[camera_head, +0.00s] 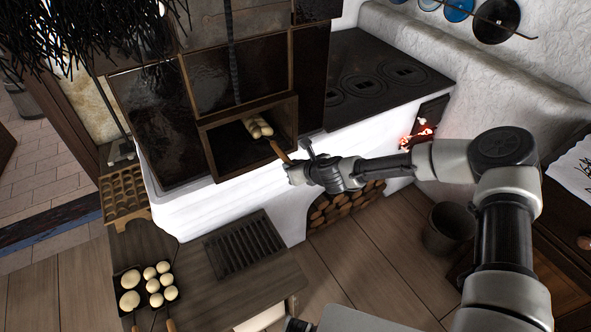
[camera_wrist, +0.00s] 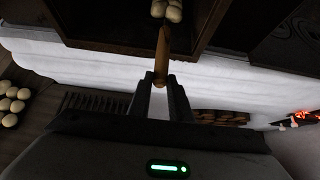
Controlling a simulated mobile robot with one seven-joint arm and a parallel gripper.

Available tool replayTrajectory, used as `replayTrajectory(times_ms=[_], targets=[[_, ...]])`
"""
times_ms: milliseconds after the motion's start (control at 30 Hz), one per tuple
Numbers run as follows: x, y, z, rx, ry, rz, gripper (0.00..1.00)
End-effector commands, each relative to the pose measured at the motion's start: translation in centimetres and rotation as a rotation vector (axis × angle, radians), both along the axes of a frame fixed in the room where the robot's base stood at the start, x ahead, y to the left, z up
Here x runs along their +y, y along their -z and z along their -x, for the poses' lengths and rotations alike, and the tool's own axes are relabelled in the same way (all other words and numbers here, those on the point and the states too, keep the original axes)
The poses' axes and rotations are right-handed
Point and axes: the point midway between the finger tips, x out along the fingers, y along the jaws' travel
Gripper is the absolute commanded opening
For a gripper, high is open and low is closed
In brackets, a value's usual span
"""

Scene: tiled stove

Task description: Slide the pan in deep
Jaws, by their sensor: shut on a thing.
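The pan shows as a wooden handle (camera_head: 280,152) with several pale dough balls (camera_head: 258,128) at its far end. That end lies inside the dark open oven compartment (camera_head: 222,170) of the tiled stove, towards its right side. The pan's body under the dough is hard to make out. My gripper (camera_head: 292,169) is outside the opening, shut on the handle. In the wrist view the two fingers (camera_wrist: 160,92) close around the handle (camera_wrist: 162,55), which points into the compartment, with the dough (camera_wrist: 167,11) beyond it.
More pans with dough balls (camera_head: 150,285) rest on the wooden bench at lower left, beside a slatted rack (camera_head: 243,245). A wooden mould tray (camera_head: 124,193) stands left. The stove's cooktop (camera_head: 380,75) is right of the compartment. A fire (camera_head: 415,138) glows near my arm. A bucket (camera_head: 450,228) stands on the floor.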

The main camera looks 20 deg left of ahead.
Motion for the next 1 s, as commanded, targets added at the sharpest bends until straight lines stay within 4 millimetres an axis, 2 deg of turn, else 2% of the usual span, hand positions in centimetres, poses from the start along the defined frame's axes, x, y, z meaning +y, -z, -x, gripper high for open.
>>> replayTrajectory(times_ms=[500, 833, 867, 967, 1000], targets=[[2.3, 0.0, -1.9, -0.001, -0.001, 0.001, 0.00], [2.4, 0.0, -2.1, 0.000, 0.000, 0.000, 0.00], [2.4, 0.0, -2.1, 0.000, 0.000, 0.000, 0.23], [2.4, 0.0, -2.1, 0.000, 0.000, 0.000, 0.40], [2.4, 0.0, -2.1, 0.000, 0.000, 0.000, 0.40]])
